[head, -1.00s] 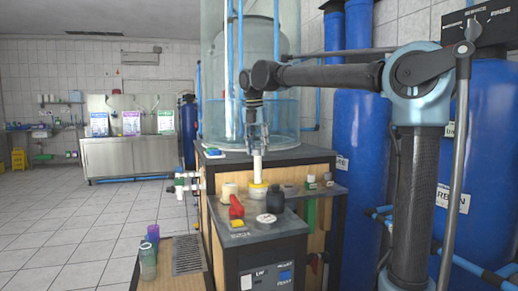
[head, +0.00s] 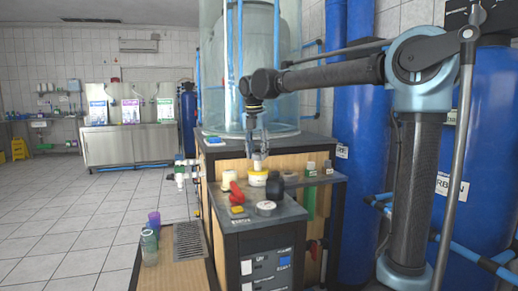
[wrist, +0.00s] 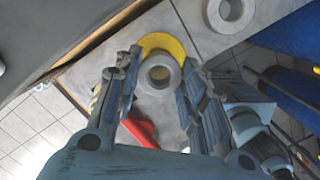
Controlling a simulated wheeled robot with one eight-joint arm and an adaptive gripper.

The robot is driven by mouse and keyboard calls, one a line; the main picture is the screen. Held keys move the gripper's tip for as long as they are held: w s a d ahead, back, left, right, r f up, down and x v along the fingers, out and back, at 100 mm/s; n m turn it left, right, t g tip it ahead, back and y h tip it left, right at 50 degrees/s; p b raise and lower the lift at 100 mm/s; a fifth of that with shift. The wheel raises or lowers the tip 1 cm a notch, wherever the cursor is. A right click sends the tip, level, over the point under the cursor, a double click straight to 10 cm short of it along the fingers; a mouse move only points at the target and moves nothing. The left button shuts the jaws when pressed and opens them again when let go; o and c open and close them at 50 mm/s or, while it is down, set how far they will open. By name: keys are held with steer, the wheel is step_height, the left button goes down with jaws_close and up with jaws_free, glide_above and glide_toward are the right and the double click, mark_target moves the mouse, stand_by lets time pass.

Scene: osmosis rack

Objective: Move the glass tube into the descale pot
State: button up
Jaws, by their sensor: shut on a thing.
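My gripper (head: 259,160) points down over the counter. In the wrist view its fingers (wrist: 160,95) stand on either side of a pale, ring-ended tube (wrist: 160,73), seen nearly end-on, and are shut on it. Directly under the gripper in the head view is a small white and yellow pot (head: 258,178). In the wrist view the pot's yellow rim (wrist: 163,43) shows as a crescent behind the tube end. The tube is mostly hidden in the head view. I cannot tell whether its lower end is inside the pot or just above it.
Close by are a cream cup (head: 229,177), a red object (head: 236,192), a dark bottle (head: 276,186) and a grey disc (head: 266,208). Small bottles (head: 327,168) stand to the right. Tall blue tanks (head: 362,120) rise beyond. A purple cup (head: 154,218) is lower left.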

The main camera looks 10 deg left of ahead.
mark_target(258, 160)
steer(key=shift+f, duration=0.55)
steer(key=shift+f, duration=1.35)
steer(key=o, duration=0.9)
steer(key=shift+o, duration=0.4)
steer(key=o, duration=0.3)
steer(key=shift+r, duration=0.1)
steer(key=shift+r, duration=3.95)
